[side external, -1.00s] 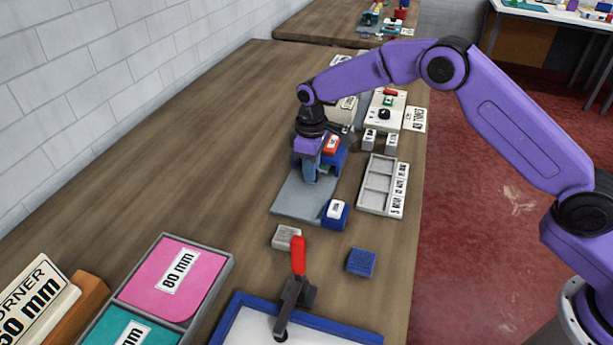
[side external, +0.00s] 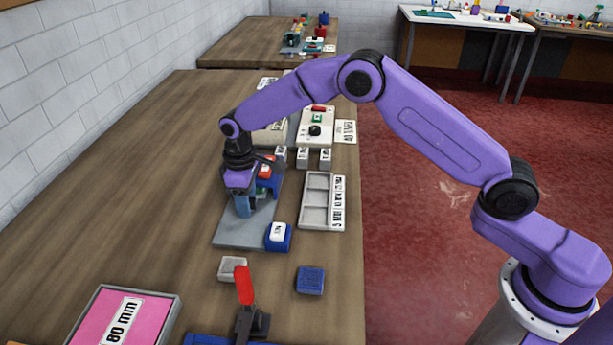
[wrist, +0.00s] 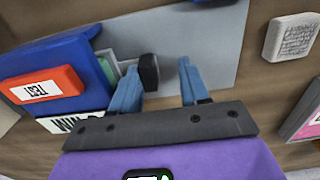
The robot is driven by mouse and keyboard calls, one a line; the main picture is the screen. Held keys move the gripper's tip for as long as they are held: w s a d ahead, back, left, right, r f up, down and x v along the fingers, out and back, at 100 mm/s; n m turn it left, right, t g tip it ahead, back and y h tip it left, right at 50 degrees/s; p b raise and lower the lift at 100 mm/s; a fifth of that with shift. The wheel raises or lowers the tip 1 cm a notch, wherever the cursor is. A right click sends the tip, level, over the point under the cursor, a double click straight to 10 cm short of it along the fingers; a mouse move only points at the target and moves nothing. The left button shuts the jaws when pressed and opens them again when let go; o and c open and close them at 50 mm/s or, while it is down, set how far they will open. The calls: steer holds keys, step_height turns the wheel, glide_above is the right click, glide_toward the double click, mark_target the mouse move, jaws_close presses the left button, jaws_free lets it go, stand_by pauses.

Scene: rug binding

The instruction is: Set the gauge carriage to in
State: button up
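My gripper (side external: 243,210) is low over a grey plate (side external: 232,240). In the wrist view its two blue fingers (wrist: 158,98) are apart, so it is open. A black knob (wrist: 149,72) stands close to the left finger, and a gap separates it from the right finger. I cannot tell if the left finger touches it. The knob may be part of the gauge carriage. A blue block with a white "IN" label (side external: 278,235) sits at the plate's near right corner.
A grey compartment tray (side external: 315,203) stands right of the plate. A grey block (side external: 233,268), a blue block (side external: 310,280) and a red-handled clamp (side external: 244,287) are in front. A control box (side external: 316,128) stands behind.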

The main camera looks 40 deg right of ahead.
steer(key=s+a, duration=0.2)
steer(key=s+a+r, duration=0.1)
steer(key=s+a, duration=0.2)
step_height(320, 180, up, 16)
steer(key=s+d+r+n, duration=0.1)
steer(key=s+d, duration=0.3)
steer(key=s, duration=0.4)
steer(key=s+d, duration=0.4)
steer(key=s, duration=0.5)
steer(key=shift+r+n, duration=0.35)
steer(key=shift+n, duration=0.05)
steer(key=shift+d, duration=0.1)
steer(key=w+a+f+m, duration=0.1)
steer(key=w+a, duration=0.3)
steer(key=w, duration=0.5)
steer(key=w+a+m, duration=0.1)
steer(key=w+a, duration=0.3)
steer(key=w, duration=0.4)
step_height(320, 180, down, 17)
steer(key=shift+w+f, duration=0.15)
steer(key=shift+f, duration=0.05)
